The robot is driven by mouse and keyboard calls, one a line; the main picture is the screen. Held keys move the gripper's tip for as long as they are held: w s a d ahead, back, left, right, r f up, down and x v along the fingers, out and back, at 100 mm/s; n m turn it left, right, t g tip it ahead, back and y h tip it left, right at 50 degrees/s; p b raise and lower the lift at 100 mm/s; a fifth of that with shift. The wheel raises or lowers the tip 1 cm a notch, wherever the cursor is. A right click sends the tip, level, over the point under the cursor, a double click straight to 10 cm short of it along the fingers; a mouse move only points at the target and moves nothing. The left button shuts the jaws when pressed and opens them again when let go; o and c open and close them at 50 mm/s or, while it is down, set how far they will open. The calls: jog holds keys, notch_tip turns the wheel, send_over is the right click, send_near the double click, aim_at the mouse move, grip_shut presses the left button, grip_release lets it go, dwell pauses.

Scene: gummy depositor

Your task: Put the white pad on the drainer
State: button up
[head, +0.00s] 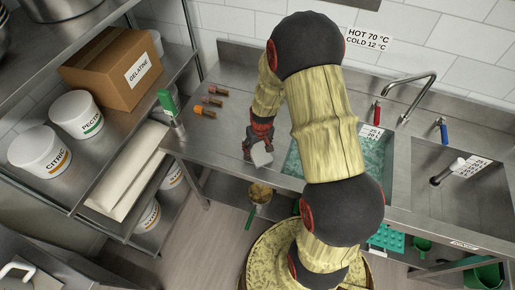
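The white pad (262,154) is a small pale block at the end of my arm, above the front part of the steel counter left of the sink. My gripper (257,147) points down and appears shut on the pad. The fingers are small here and partly hidden by the pad. I cannot tell whether the pad touches the counter. No separate drainer stands out clearly; the bare steel worktop (222,146) lies left of the water-filled sink (294,158).
A tap (412,90) stands behind the sinks. Shelves with white tubs (77,115) and a gelatine box (112,65) are at left. A second basin (462,200) is at right.

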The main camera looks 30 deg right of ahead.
jog(key=o, duration=0.3)
jog(key=shift+r, duration=0.6)
notch_tip(320, 180, up, 11)
jog(key=s+p, duration=0.1)
jog(key=s, duration=0.1)
notch_tip(320, 180, up, 15)
jog(key=t, duration=0.2)
send_over(259, 151)
jog(key=s+a, duration=0.4)
jog(key=a, duration=0.3)
jog(key=s+a+r+t, duration=0.1)
jog(key=s+a+r, duration=0.2)
jog(key=s+r, duration=0.2)
jog(key=s+a+r+n, duration=0.1)
jog(key=s+a+r, duration=0.3)
jog(key=s, duration=0.5)
notch_tip(259, 151, up, 3)
jog(key=shift+f+t, duration=0.2)
jog(key=shift+t, duration=0.2)
jog(key=shift+s, duration=0.1)
